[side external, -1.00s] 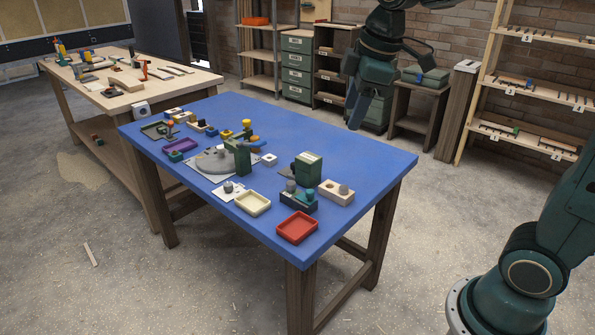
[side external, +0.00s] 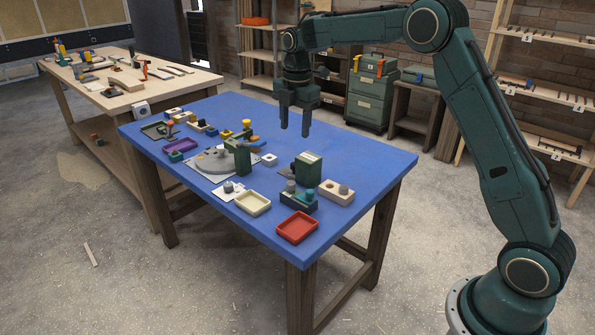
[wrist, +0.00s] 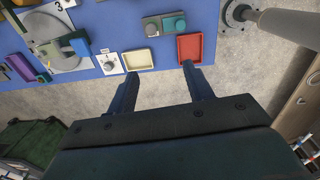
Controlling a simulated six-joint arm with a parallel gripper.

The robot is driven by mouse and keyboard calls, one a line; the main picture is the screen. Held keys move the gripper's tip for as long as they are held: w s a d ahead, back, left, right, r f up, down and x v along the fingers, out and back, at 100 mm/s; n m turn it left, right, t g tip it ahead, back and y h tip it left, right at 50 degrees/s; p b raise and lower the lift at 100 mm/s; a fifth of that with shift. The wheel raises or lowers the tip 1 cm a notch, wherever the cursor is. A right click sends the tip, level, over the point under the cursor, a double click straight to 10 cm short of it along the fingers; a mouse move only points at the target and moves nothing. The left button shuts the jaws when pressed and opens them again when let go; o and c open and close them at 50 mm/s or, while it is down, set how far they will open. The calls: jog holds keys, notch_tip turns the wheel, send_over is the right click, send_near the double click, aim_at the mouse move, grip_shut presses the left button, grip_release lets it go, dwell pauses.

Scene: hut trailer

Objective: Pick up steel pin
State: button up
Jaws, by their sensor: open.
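I cannot tell for sure which piece is the steel pin. Grey round-topped pieces stand in a pale wooden block (side external: 336,196), in a dark green block (side external: 298,203) beside a teal knob, and on a white plate (side external: 239,193). The white plate (wrist: 108,66) and the green block (wrist: 152,29) also show in the wrist view; the wooden block does not show clearly there. My gripper (side external: 295,130) is open and empty, high above the far part of the blue table (side external: 340,150). In the wrist view its two fingers (wrist: 160,71) are wide apart with nothing between them.
A cream tray (side external: 253,203) and a red tray (side external: 297,227) lie near the front edge. A green upright block (side external: 308,168), a grey disc fixture (side external: 213,160) and a purple tray (side external: 181,146) stand among small parts. The table's right side is clear.

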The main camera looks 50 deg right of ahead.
jog(key=w+d+f+n, duration=0.2)
jog(key=w+f, duration=0.1)
jog(key=f, duration=0.2)
jog(key=shift+w+f+n+g, duration=0.15)
jog(key=shift+f+n+g, duration=0.15)
jog(key=shift+f, duration=0.1)
send_over(291, 182)
jog(key=shift+f, duration=4.2)
jog(key=shift+f, duration=2.6)
grip_shut()
